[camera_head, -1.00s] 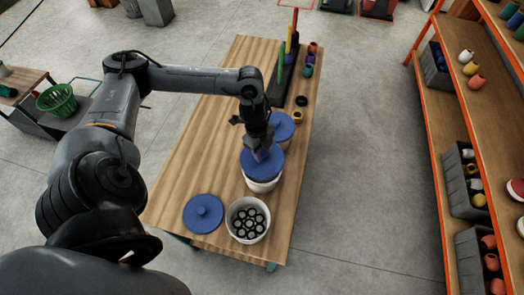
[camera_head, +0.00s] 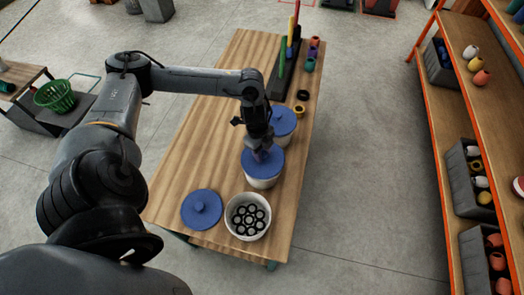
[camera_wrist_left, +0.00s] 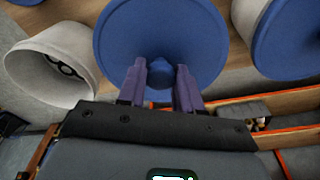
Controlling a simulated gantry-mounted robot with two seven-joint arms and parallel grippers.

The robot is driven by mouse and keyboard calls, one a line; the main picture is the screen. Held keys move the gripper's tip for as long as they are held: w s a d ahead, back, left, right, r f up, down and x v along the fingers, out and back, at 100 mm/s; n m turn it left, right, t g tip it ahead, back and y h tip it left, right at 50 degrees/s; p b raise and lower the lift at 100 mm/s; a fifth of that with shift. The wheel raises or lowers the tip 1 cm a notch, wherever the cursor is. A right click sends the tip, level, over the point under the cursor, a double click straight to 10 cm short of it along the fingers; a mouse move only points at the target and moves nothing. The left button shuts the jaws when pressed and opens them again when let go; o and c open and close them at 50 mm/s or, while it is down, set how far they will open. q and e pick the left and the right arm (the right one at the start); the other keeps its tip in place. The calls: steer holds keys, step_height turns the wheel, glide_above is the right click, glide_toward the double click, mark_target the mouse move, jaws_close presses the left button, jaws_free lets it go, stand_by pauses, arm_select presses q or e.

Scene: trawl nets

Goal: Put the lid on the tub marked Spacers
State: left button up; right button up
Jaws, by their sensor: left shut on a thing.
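My left gripper (camera_head: 260,148) is shut on the knob of a blue lid (camera_head: 252,163). The held lid covers the mouth of a white middle tub (camera_head: 262,183); whether it is fully seated I cannot tell. In the left wrist view the held lid (camera_wrist_left: 125,45) fills the middle, with my fingers (camera_wrist_left: 161,90) on its knob. An open white tub (camera_head: 232,228) with several black rings stands nearer, and shows at the left in the wrist view (camera_wrist_left: 40,75). A loose blue lid (camera_head: 202,209) lies beside it. No tub marking is readable. My right gripper is not in view.
A lidded tub (camera_head: 284,119) stands just behind the middle one. Farther back are loose rings (camera_head: 298,110) and a rack with coloured posts (camera_head: 282,80). The left half of the wooden table (camera_head: 190,140) is clear. Shelves (camera_head: 445,150) stand to the right.

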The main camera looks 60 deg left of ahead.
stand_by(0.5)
arm_select(q)
steer(key=shift+r+p, duration=0.1)
steer(key=shift+p, duration=0.55)
stand_by(0.6)
stand_by(0.3)
steer(key=shift+f+p, duration=0.2)
steer(key=shift+p, duration=0.15)
stand_by(0.7)
stand_by(0.5)
steer(key=shift+p, duration=0.35)
stand_by(0.4)
steer(key=o, duration=1)
steer(key=shift+o, duration=0.5)
